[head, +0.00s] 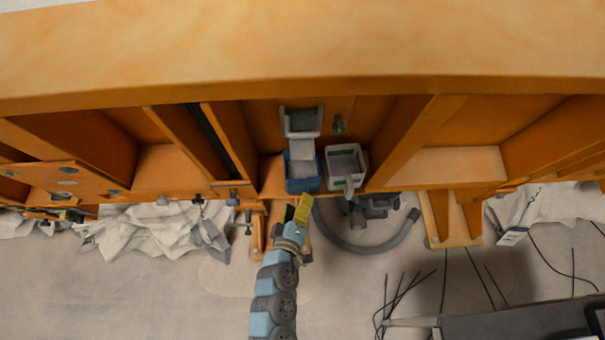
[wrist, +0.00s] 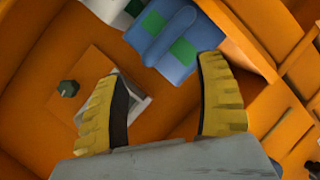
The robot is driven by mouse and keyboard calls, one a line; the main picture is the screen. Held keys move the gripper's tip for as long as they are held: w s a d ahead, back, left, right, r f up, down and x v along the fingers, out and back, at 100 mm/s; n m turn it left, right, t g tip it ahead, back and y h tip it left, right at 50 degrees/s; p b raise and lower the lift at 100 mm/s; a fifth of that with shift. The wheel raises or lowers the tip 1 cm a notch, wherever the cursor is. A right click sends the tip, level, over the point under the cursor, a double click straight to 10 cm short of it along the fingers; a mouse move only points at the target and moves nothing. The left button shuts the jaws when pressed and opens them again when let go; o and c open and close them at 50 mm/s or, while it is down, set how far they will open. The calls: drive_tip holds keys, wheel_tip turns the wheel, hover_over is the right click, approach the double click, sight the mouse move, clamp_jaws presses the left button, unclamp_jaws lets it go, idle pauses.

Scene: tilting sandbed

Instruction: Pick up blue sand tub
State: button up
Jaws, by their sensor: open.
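The blue sand tub (head: 304,185) sits in an orange frame bay, with a pale grey piece (head: 301,150) over its back part. In the wrist view the blue tub (wrist: 178,62) lies beyond the fingertips, with green patches on it. My gripper (head: 298,209) is just in front of the tub, low in the head view. In the wrist view my gripper (wrist: 160,70) has its two yellow fingers wide apart, with nothing held between them. Whether a fingertip touches the tub cannot be told.
A pale grey tub (head: 335,164) stands close to the right of the blue one. Another pale container with green (head: 302,122) is behind. Orange beams wall the bay on both sides. A dark grey hose (head: 370,247) curves below the frame to the right.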

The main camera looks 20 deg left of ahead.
sight(304, 189)
drive_tip(key=shift+w+f, duration=0.1)
drive_tip(key=shift+w, duration=0.25)
drive_tip(key=shift+p+x, duration=0.75)
drive_tip(key=shift+x, duration=1.7)
drive_tip(key=shift+d, duration=0.1)
drive_tip(key=shift+c, duration=0.2)
clamp_jaws()
drive_tip(key=shift+w, duration=0.1)
drive_tip(key=shift+f, duration=0.1)
